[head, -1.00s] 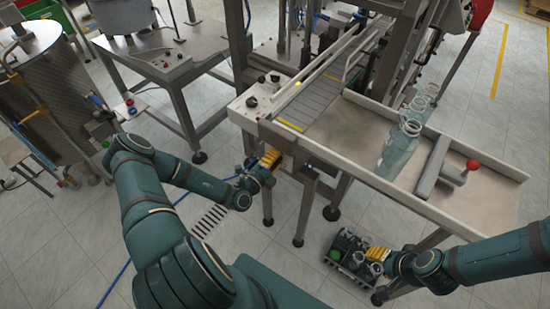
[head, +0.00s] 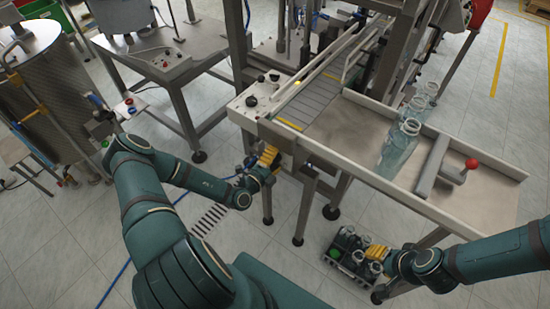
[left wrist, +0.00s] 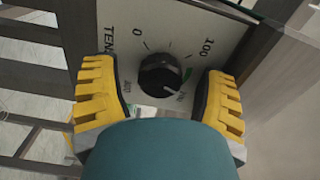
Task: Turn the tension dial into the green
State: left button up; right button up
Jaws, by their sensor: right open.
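The tension dial is a black knob (left wrist: 160,75) on a pale panel (left wrist: 128,40) lettered "TEN…", with the numbers 0 and 100 readable. In the head view the dial is hidden. My right gripper (head: 375,254) is open, at the dark crate.
The dark crate (head: 330,262) holds several bottles and stands low at the front. A tray table (head: 345,125) carries clear bottles (head: 400,145) and a red-knobbed clamp (head: 445,172). Table legs stand close to my left gripper.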

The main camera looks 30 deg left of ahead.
pick_arm(q)
jog(key=s+a, duration=0.1)
jog(key=s, duration=1.1)
